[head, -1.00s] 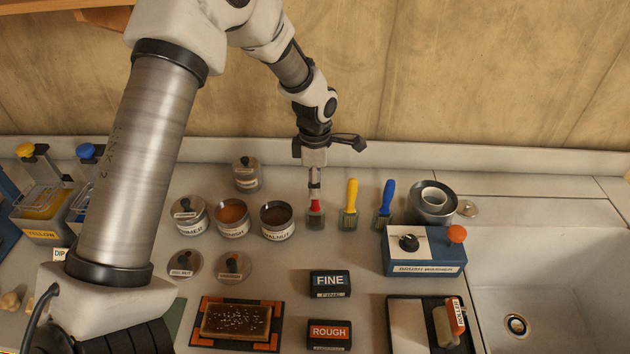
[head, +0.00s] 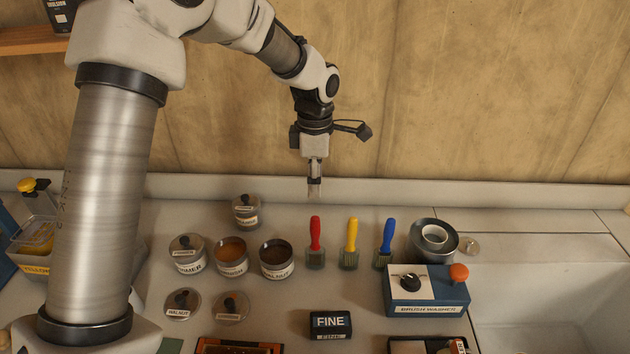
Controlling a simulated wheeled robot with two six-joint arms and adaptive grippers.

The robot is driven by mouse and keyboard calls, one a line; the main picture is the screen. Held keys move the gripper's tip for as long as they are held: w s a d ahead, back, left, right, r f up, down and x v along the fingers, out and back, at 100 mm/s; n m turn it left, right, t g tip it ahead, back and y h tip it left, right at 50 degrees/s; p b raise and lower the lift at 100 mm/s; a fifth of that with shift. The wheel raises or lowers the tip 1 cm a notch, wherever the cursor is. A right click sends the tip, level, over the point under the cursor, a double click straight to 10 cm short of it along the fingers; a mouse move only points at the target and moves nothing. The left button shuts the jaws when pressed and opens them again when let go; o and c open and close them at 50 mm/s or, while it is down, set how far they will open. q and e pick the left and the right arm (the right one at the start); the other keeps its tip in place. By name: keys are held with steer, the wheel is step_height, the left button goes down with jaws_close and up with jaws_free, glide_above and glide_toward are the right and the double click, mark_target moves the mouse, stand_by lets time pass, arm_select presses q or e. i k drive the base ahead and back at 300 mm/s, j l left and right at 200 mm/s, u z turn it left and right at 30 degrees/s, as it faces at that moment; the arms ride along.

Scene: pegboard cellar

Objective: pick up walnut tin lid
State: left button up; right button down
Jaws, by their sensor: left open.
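The walnut tin lid (head: 182,304) is a grey metal disc with a dark knob and a "WALNUT" label. It lies flat on the counter at the left, in front of the tins. The open walnut tin (head: 277,260) holds dark brown stuff and stands behind and to the right of it. My left gripper (head: 315,190) is open and empty, pointing down above the back of the counter, behind the red brush. It is well behind and to the right of the lid. My right gripper is not in view.
A similar lid (head: 230,306) lies close to the right of the walnut lid. The primer tin (head: 187,256) and varnish tin (head: 231,257) stand behind. Red (head: 315,245), yellow (head: 350,245) and blue (head: 385,245) brushes stand right of the tins. The brush washer (head: 427,291) is farther right.

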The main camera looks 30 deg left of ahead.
mark_target(183, 304)
steer(key=k+l, duration=0.8)
steer(key=k, duration=0.05)
